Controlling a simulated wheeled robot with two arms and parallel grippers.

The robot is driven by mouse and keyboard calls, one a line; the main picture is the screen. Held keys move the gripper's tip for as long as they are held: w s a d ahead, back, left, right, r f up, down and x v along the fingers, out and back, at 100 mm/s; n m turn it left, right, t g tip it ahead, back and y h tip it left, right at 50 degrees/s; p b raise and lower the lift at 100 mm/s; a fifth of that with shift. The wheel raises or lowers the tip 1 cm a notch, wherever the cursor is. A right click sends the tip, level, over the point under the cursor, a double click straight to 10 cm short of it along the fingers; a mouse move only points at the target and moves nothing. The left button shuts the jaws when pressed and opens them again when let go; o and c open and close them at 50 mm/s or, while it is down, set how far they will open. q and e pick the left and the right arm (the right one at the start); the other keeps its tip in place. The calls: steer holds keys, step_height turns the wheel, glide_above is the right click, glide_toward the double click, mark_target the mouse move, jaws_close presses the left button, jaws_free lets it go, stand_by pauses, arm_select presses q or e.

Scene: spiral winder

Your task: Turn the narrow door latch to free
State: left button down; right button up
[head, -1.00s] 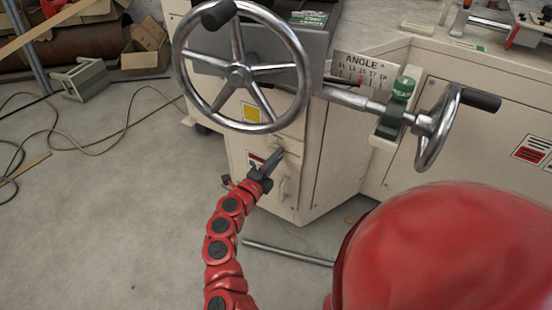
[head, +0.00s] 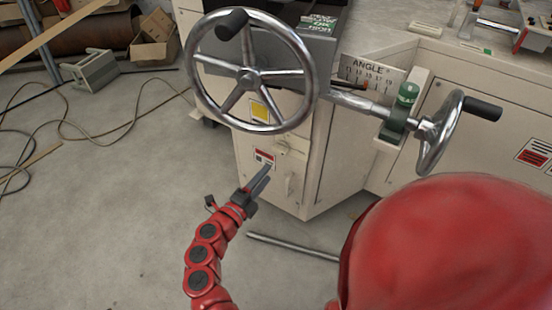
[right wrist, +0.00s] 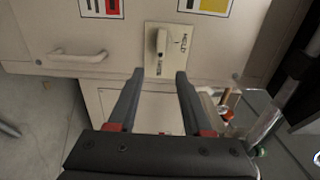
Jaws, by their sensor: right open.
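The narrow door (head: 272,187) is the pale front panel below the large handwheel. Its latch (head: 283,148) is small and pale in the head view, high on the door. In the right wrist view the latch (right wrist: 161,43) is a short lever on a light plate with small markings, lying along the plate's height in the picture. My right gripper (head: 265,172) is open and empty, below and left of the latch in the head view. In the wrist view its fingers (right wrist: 160,73) point at the plate's edge, with a gap between them and apart from the lever. My left gripper is out of view.
A fixed door handle (right wrist: 78,56) is beside the latch plate. The large handwheel (head: 250,78) overhangs the door, and a smaller handwheel (head: 440,132) is at right. A metal bar (head: 292,246) lies low by the machine.

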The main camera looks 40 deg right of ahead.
steer(key=p+v, duration=0.1)
steer(key=v, duration=0.6)
steer(key=shift+s+a, duration=0.1)
steer(key=shift+a, duration=0.05)
